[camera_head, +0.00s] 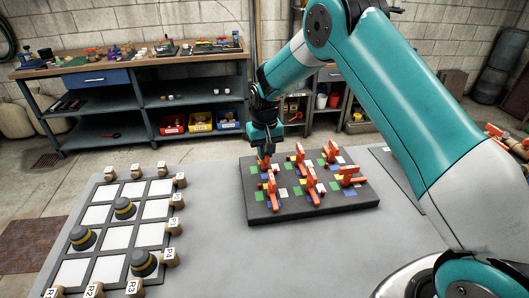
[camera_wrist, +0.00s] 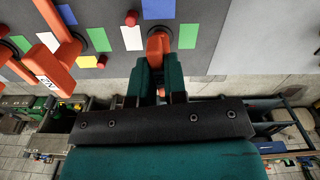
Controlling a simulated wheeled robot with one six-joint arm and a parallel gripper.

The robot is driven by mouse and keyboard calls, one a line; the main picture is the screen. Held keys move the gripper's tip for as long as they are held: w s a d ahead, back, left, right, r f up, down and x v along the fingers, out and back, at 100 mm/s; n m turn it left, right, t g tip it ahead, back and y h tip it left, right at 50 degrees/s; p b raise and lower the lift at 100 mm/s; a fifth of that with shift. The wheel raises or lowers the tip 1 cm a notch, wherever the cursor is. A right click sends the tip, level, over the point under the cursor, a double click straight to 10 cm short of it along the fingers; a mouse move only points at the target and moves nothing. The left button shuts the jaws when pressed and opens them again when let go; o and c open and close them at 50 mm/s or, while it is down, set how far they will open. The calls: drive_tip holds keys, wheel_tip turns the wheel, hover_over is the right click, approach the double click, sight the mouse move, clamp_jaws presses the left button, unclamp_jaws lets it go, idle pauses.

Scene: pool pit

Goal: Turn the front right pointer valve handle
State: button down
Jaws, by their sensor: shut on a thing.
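A dark valve panel (camera_head: 290,212) lies on the grey table and carries several orange pointer handles in two rows. The handle at the near right of the panel (camera_head: 350,176) stands free, with nothing touching it. My gripper (camera_head: 264,150) is at the far left handle (camera_head: 263,162), pointing down. In the wrist view my gripper (camera_wrist: 159,90) is shut on that orange handle (camera_wrist: 158,45), its teal fingers on either side. The fingers and wrist hide part of the handle. Coloured patches surround each handle.
Close handles flank the gripped one, including a labelled orange handle (camera_wrist: 55,75) and the near left handle (camera_head: 271,190). A white-squared grid board (camera_head: 100,217) with dark knobs and wooden label blocks lies left. A workbench (camera_head: 130,68) stands behind.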

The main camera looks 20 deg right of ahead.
drive_tip(key=m, duration=0.4)
drive_tip(key=shift+m, duration=0.3)
drive_tip(key=m, duration=0.5)
drive_tip(key=shift+b, duration=0.35)
drive_tip(key=m, duration=0.9)
drive_tip(key=shift+m, duration=0.4)
drive_tip(key=shift+r+m, duration=0.1)
drive_tip(key=shift+m, duration=0.2)
drive_tip(key=c, duration=1.2)
unclamp_jaws()
drive_tip(key=shift+o, duration=0.2)
wheel_tip(320, 180, up, 17)
drive_tip(key=b, duration=0.2)
drive_tip(key=shift+r, duration=0.15)
